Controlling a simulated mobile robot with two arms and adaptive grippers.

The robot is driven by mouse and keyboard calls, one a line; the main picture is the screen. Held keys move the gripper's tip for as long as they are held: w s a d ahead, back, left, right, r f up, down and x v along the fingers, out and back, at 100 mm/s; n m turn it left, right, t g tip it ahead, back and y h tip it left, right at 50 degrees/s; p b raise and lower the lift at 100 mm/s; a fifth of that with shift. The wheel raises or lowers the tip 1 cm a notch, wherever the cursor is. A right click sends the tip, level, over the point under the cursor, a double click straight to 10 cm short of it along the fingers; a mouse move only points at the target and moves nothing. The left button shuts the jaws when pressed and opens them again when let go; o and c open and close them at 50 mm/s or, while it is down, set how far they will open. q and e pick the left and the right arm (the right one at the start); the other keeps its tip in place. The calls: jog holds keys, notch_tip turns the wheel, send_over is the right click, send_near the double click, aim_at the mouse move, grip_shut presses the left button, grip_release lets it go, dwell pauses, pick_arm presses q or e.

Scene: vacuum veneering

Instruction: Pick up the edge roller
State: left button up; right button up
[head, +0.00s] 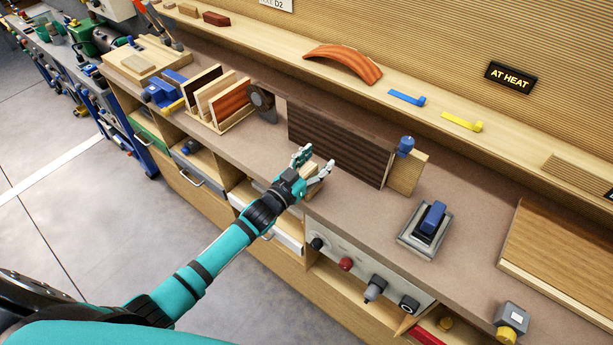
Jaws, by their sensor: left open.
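My left gripper (313,163) is open above the front edge of the bench, its fingers pointing toward a dark striped veneer panel (345,145) that stands upright. A small pale wooden block-like piece (311,187) shows just beside and partly behind the fingers. It may be the handle of the edge roller, but the hand hides much of it and I cannot tell. I see no gap-free contact between fingers and piece. A dark round-ended tool (262,103) stands to the left, next to the rack of panels. My right gripper is not in view.
A pale board with a blue knob (405,146) adjoins the dark panel's right end. A blue-handled iron-like tool (430,225) sits on a grey plate. A rack of upright panels (220,100) stands left. A control panel (365,270) with knobs is below the bench edge.

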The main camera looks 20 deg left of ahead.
pick_arm(q)
grip_shut()
jog(key=shift+r, duration=0.15)
dwell(0.6)
